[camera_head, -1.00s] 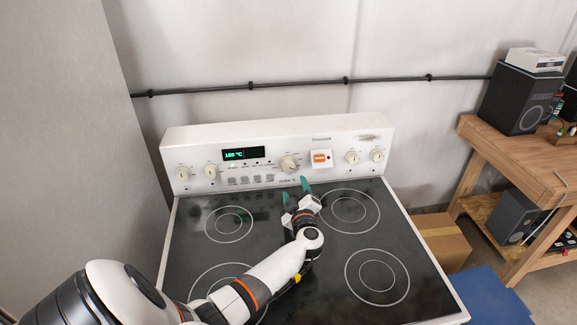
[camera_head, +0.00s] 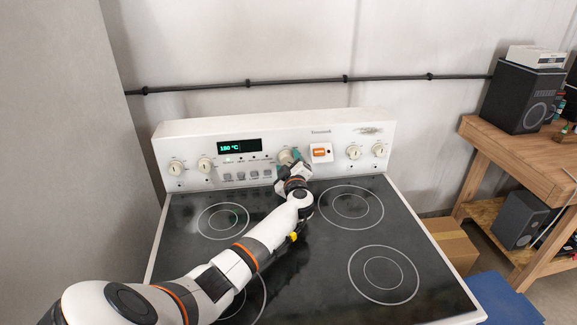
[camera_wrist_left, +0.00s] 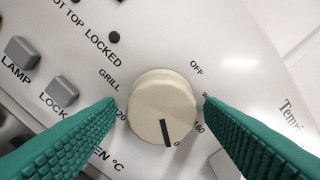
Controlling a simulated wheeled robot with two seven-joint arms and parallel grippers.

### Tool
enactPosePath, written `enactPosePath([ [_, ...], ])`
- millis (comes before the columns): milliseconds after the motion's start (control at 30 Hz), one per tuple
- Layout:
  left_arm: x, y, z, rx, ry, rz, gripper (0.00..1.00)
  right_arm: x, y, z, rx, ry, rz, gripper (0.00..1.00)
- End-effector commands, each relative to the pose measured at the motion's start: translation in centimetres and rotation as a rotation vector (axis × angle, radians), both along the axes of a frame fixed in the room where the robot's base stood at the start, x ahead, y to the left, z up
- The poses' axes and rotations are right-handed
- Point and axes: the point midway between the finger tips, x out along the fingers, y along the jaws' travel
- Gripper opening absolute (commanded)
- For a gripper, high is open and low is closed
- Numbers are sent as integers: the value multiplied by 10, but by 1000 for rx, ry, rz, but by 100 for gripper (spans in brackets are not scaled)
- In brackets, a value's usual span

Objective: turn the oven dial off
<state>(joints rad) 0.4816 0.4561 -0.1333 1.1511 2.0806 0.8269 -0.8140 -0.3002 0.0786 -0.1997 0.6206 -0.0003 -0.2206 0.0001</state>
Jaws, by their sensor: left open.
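The oven dial (camera_wrist_left: 162,108) is a round cream knob on the white control panel, with a dark pointer line aimed toward the bottom of the left wrist view, away from the OFF mark at its upper right. In the head view the dial (camera_head: 287,156) is partly hidden behind my gripper. My left gripper (camera_head: 290,165) is at the panel, with its green fingers open on either side of the dial. In the left wrist view the fingers (camera_wrist_left: 160,112) appear apart from the knob. The display (camera_head: 238,147) reads about 180 °C in green. My right gripper is not in view.
An orange switch (camera_head: 320,152) sits just right of the dial. Other knobs (camera_head: 353,153) and small buttons line the panel. The black cooktop (camera_head: 325,240) below is clear apart from my arm. A wooden bench (camera_head: 510,150) with speakers stands at the right.

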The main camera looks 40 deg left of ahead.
Motion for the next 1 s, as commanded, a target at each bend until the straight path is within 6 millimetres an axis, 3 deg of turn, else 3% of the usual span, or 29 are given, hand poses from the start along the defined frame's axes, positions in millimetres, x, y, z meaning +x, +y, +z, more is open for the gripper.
enactPosePath([
  [33,0,0,0,0,0,0,59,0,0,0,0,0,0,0],
  [300,0,0,0,0,0,0,18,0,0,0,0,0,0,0],
  [667,0,-1,0,-42,-49,-1,18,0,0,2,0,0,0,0],
  [1000,1,-2,0,-204,-247,0,18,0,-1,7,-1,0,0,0],
])
